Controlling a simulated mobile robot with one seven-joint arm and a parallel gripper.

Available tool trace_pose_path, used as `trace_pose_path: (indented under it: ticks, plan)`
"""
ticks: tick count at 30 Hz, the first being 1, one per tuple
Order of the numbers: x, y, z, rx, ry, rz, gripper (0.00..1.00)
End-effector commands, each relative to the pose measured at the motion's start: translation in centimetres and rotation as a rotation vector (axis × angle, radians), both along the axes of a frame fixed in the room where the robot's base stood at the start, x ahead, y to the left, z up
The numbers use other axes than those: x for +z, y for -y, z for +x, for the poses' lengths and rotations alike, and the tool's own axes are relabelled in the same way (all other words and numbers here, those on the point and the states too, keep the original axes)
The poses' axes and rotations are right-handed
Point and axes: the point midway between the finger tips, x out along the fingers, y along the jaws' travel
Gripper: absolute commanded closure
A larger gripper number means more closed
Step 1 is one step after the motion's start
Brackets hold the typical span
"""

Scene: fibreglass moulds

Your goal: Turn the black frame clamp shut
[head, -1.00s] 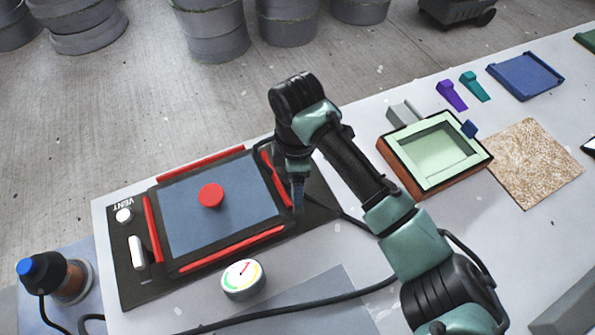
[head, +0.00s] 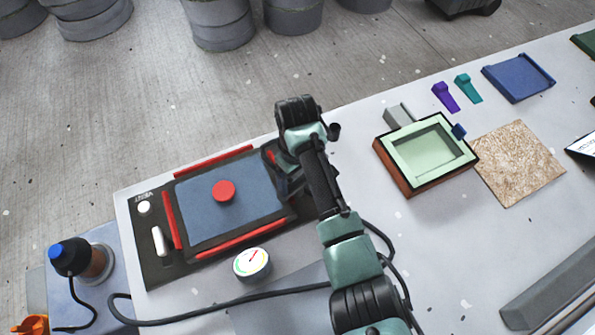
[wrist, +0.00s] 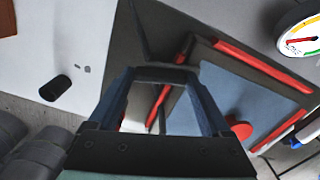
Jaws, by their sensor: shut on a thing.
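The flat press has a black base (head: 157,272), a blue panel (head: 240,209) with a red knob (head: 224,191), and red strips along its edges. My gripper (head: 287,186) is low at the panel's right edge, partly hidden by my arm. In the wrist view, the two blue fingers of my gripper (wrist: 165,76) point down beside the red-edged frame (wrist: 262,66). A dark piece (wrist: 160,71), apparently the black frame clamp, spans the fingertips, and the fingers are shut on it. The clamp's exact angle is hard to tell.
A gauge (head: 252,264) stands in front of the press. A cable (head: 215,309) runs along the front of the table. A green-topped mould (head: 400,170) and a speckled board (head: 519,163) lie to the right. A black cylinder (wrist: 55,88) shows in the wrist view.

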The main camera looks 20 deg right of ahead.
Motion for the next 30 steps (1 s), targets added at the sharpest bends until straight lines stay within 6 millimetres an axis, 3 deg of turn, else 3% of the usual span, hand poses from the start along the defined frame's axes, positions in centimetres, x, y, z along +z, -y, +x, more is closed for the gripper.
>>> trace_pose_path:
  ticks: [12, 29, 30]
  plan:
    - [0.15, -0.05, 0.15, -0.188, -0.001, -0.002, 0.73]
    - [0.12, 0.02, 0.24, -0.214, 0.002, -0.002, 0.73]
    - [0.12, 0.01, 0.25, -0.214, 0.002, -0.002, 0.10]
